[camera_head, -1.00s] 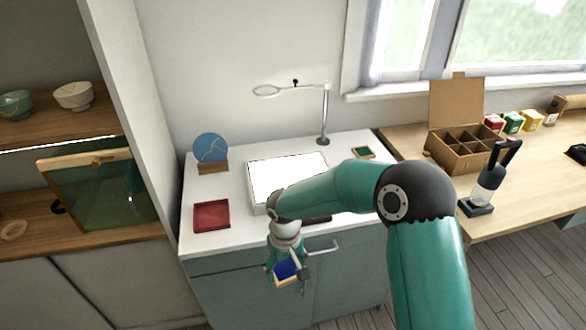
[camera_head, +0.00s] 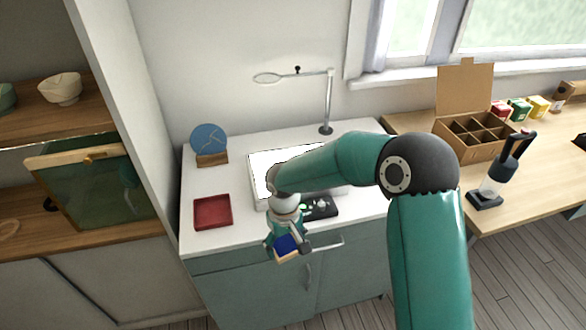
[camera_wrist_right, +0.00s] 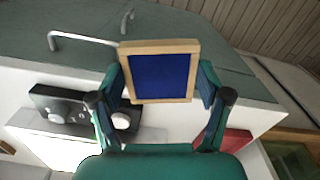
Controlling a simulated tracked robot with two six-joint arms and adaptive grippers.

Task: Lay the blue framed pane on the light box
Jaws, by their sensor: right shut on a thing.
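The blue framed pane (camera_head: 287,247) is a small dark blue square in a light wooden frame. It also shows in the right wrist view (camera_wrist_right: 160,72), between the two fingers. My right gripper (camera_head: 286,240) is shut on it, in front of the white counter's front edge and above the grey cabinet front. The light box (camera_head: 257,172) is a bright white panel on the counter, beyond the gripper. My right arm covers much of it, and a corner of it glows in the right wrist view (camera_wrist_right: 45,148). My left gripper is not in view.
A red tray (camera_head: 212,212) lies left of the light box. A black control unit (camera_head: 321,208) with knobs sits at the counter's front. A magnifier lamp (camera_head: 328,100) and a blue disc on a wooden stand (camera_head: 209,140) are at the back. A cardboard divider box (camera_head: 472,135) stands right.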

